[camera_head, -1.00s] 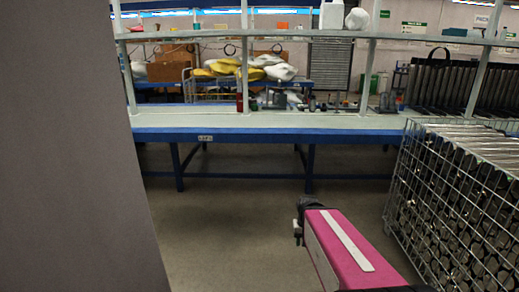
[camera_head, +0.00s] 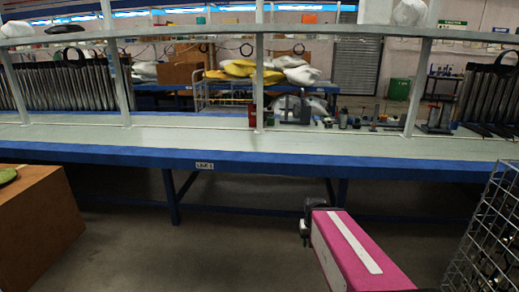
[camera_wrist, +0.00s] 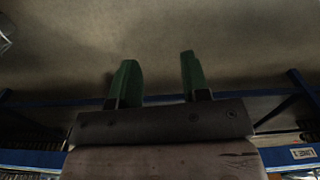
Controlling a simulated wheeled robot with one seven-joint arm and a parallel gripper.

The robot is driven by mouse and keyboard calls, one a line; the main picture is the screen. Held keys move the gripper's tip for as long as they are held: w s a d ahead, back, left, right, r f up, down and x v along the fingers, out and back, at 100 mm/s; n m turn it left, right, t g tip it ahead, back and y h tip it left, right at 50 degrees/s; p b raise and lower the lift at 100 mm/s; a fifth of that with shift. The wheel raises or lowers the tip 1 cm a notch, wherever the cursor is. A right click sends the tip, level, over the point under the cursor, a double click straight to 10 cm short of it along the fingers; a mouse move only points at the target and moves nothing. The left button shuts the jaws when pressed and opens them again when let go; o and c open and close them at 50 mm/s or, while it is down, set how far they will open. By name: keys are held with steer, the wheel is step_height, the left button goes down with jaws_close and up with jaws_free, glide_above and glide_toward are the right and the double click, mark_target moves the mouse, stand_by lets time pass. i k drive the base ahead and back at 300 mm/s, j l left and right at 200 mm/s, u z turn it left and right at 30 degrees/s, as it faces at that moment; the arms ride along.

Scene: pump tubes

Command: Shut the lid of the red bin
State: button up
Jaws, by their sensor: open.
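A small red object (camera_head: 252,115), perhaps the red bin, stands on the workbench (camera_head: 110,143) behind a shelf upright. It is partly hidden by that upright, and it is too small to tell whether it has a lid or how the lid stands. My gripper (camera_wrist: 157,60) shows in the wrist view with two green fingers apart and nothing between them. In the head view, the dark end of my arm (camera_head: 306,222) is low, in front of the bench and below its top, well away from the red object.
A wire cage (camera_head: 485,235) stands at the right edge. A brown box (camera_head: 35,225) is at the left. Shelf uprights and a long shelf (camera_head: 190,31) rise from the bench. Small dark parts (camera_head: 295,110) lie right of the red object. The floor before the bench is clear.

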mark_target(252, 107)
steer(key=i+u, duration=0.15)
steer(key=i, duration=0.6)
steer(key=i+u, duration=0.15)
steer(key=i, duration=0.65)
